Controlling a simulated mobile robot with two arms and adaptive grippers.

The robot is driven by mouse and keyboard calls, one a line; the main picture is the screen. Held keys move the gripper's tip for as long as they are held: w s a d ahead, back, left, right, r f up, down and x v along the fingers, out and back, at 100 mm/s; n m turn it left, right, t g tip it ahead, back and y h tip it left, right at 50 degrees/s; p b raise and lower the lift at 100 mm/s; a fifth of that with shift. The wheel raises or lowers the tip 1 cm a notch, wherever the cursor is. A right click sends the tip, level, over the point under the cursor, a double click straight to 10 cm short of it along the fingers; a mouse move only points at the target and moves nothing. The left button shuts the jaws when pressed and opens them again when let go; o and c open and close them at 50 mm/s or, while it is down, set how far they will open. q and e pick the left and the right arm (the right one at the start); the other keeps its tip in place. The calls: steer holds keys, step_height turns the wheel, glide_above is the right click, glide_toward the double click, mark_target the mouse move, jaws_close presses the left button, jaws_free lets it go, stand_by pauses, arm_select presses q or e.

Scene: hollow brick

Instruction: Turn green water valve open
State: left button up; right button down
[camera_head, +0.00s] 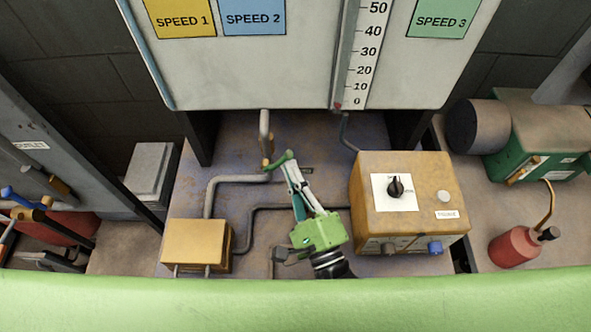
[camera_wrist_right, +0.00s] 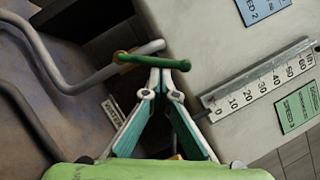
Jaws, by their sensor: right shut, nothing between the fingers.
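The green water valve handle (camera_head: 280,159) is a short green bar on the grey pipe below the white board. It also shows in the wrist view (camera_wrist_right: 140,58), running to the right from a brass fitting (camera_wrist_right: 121,57). My right gripper (camera_head: 290,168) is shut and empty, with its fingertips right at the handle. In the wrist view the right gripper's tips (camera_wrist_right: 162,72) meet just below the handle's right part and overlap it in the picture. I cannot tell if they touch it. My left gripper is not in view.
A yellow box with a dial (camera_head: 408,202) stands right of my gripper, and a smaller yellow box (camera_head: 197,243) stands at the left. Grey pipes (camera_head: 240,179) run between them. A ruler scale (camera_wrist_right: 262,80) hangs on the white board (camera_head: 250,75). A red oil can (camera_head: 515,247) stands at the right.

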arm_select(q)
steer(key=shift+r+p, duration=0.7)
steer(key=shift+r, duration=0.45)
arm_select(e)
steer(key=shift+a+r+n, duration=0.4)
steer(key=shift+a+r, duration=0.95)
steer(key=shift+a, duration=0.15)
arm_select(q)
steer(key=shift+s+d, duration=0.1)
arm_select(e)
steer(key=shift+s, duration=0.15)
